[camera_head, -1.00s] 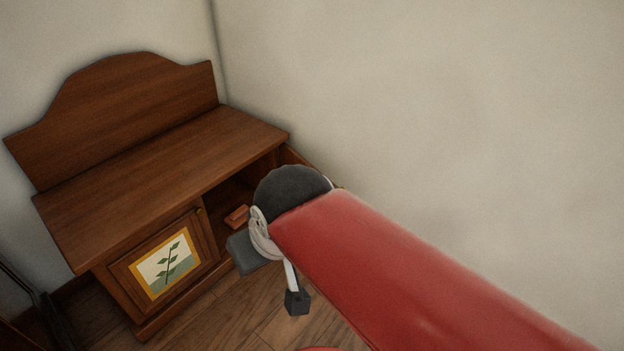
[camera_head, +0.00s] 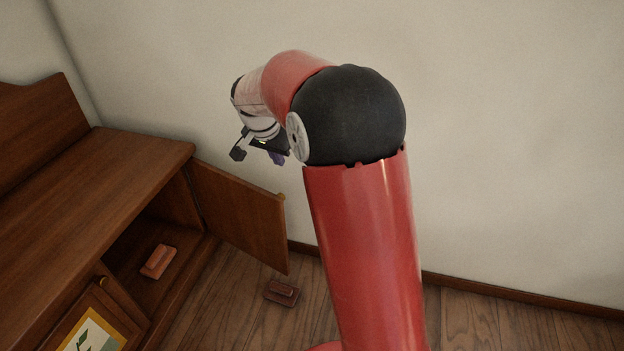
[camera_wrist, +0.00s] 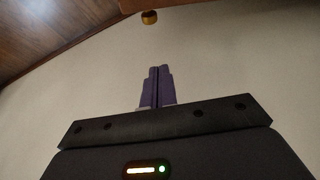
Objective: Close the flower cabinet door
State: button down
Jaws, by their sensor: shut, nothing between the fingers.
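The wooden cabinet (camera_head: 90,190) stands at the left in the head view. Its left door with the plant picture (camera_head: 92,333) is flush with the front. Its right door (camera_head: 240,212) stands wide open toward the wall, its inner face visible and its outer face hidden. My gripper (camera_head: 277,158) is above and behind the open door, near the wall. In the wrist view its purple fingers (camera_wrist: 156,87) are together and empty. A round brass knob (camera_wrist: 149,17) shows beyond the fingertips, apart from them, below a wooden edge (camera_wrist: 145,4).
A reddish-brown block (camera_head: 158,261) lies inside the open compartment. A similar block (camera_head: 282,292) lies on the wooden floor (camera_head: 225,305) near the open door. The pale wall (camera_head: 500,130) is close behind the door and my arm. The floor before the compartment is otherwise clear.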

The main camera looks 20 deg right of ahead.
jog(key=b+x, duration=0.2)
jog(key=x, duration=1)
jog(key=shift+s+a+r, duration=0.25)
jog(key=shift+s+a, duration=0.35)
jog(key=shift+a, duration=0.1)
jog(key=shift+s+a+r, duration=0.25)
jog(key=shift+s+a, duration=0.35)
jog(key=shift+a, duration=0.1)
jog(key=shift+a, duration=0.1)
